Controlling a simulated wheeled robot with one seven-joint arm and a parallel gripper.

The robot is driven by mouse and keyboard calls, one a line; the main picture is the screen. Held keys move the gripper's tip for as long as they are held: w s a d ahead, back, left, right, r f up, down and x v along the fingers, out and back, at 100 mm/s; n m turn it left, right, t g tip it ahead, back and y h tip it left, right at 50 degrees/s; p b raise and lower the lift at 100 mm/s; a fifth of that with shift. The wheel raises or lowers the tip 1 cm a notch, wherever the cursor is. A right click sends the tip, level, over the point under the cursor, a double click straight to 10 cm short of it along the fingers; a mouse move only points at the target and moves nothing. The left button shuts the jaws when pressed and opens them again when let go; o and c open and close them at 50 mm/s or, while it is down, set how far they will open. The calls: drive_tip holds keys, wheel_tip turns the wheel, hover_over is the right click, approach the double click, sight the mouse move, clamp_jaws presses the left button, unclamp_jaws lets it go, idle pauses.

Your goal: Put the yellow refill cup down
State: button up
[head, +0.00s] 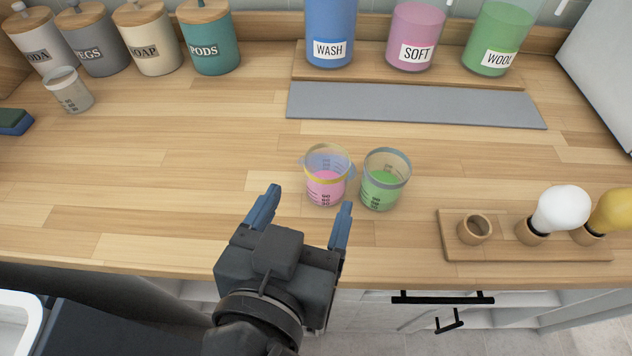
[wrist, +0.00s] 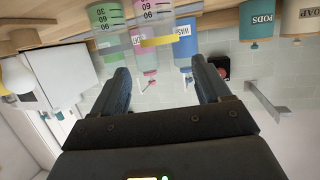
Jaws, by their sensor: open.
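The yellow refill cup (head: 327,180) is a clear measuring cup with a yellow band and pink liquid. It stands upright on the wooden counter in the head view. In the wrist view, which is upside down, the cup (wrist: 150,14) shows at the top, just beyond the fingers. My gripper (head: 309,199) is open and empty at the counter's front, with its blue fingertips apart and short of the cup. The gripper (wrist: 161,78) also shows open in the wrist view. Contact between the right fingertip and the cup cannot be made out.
A grey-banded cup with green liquid (head: 385,180) stands close on the right. A wooden holder (head: 445,232) with brushes lies further right. Large bottles stand behind a grey mat (head: 410,105). Another cup (head: 70,90) and canisters are at back left. The left-middle counter is clear.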

drive_tip(key=shift+v, duration=1.4)
